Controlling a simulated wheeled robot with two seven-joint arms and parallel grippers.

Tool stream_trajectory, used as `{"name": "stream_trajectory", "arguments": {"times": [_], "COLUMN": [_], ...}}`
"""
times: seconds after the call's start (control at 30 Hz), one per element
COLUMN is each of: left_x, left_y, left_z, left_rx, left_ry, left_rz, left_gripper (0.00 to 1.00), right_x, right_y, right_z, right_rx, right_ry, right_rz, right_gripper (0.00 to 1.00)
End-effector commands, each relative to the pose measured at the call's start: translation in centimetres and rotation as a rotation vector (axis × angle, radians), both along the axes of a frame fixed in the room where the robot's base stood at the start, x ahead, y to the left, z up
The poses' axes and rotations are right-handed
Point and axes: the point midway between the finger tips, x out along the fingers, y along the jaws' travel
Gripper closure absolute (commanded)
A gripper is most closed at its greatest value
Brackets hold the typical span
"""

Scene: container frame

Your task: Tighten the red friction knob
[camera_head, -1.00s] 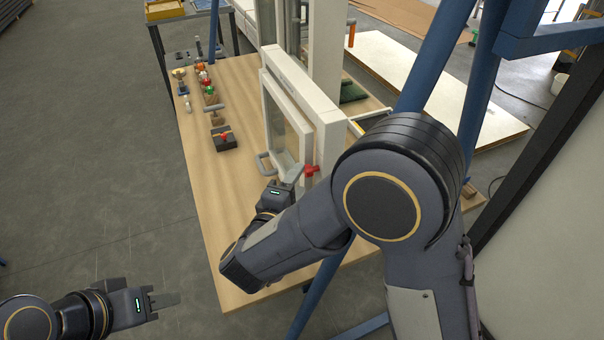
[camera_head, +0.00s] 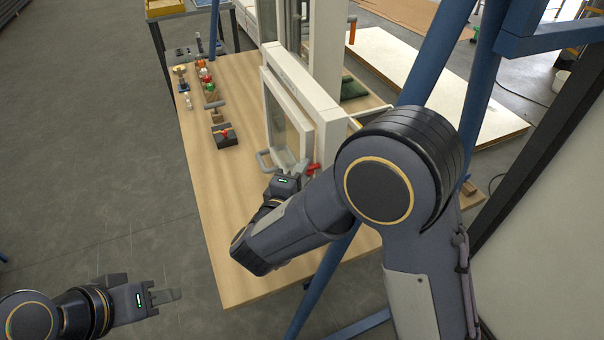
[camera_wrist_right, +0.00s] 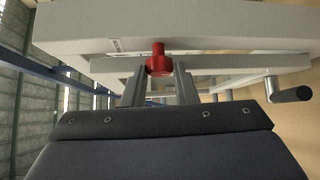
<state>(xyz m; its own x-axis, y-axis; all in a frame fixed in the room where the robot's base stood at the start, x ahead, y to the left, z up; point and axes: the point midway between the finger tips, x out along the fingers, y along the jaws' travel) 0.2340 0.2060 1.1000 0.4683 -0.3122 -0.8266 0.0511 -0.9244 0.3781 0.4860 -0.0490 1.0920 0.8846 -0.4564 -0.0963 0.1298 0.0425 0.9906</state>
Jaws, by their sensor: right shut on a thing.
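The red friction knob (camera_head: 313,169) sits at the lower corner of the white window frame (camera_head: 325,108), partly hidden by my right gripper in the head view. In the right wrist view the knob (camera_wrist_right: 159,62) is between the two fingertips. My right gripper (camera_wrist_right: 158,76) is shut on it; the gripper (camera_head: 302,172) also shows at the frame's near corner in the head view. My left gripper (camera_head: 166,297) hangs over the floor at the lower left, away from the table and holding nothing visible. Its finger gap is not clear.
A grey bent handle (camera_head: 265,160) sticks out left of the knob; its dark grip (camera_wrist_right: 293,94) is at right in the wrist view. A black block with a red part (camera_head: 224,136) and several small fittings stand on the wooden table (camera_head: 215,230). The table's near left is clear.

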Motion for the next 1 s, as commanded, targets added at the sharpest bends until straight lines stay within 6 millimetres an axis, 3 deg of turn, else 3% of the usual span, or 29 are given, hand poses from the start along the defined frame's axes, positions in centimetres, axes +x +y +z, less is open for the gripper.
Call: {"name": "stream_trajectory", "arguments": {"times": [0.27, 1.0], "left_x": [0.0, 0.0], "left_y": [0.0, 0.0], "left_z": [-1.1, -7.5], "left_rx": [0.000, 0.000], "left_ry": [0.000, 0.000], "left_rz": [0.000, 0.000], "left_gripper": [0.64, 0.64], "right_x": [0.0, 0.1], "right_y": [0.1, 0.1], "right_z": [-0.4, -1.2], "right_rx": [0.025, 0.174], "right_ry": [-0.083, -0.534], "right_rz": [0.002, 0.002], "right_gripper": [0.97, 0.97]}}
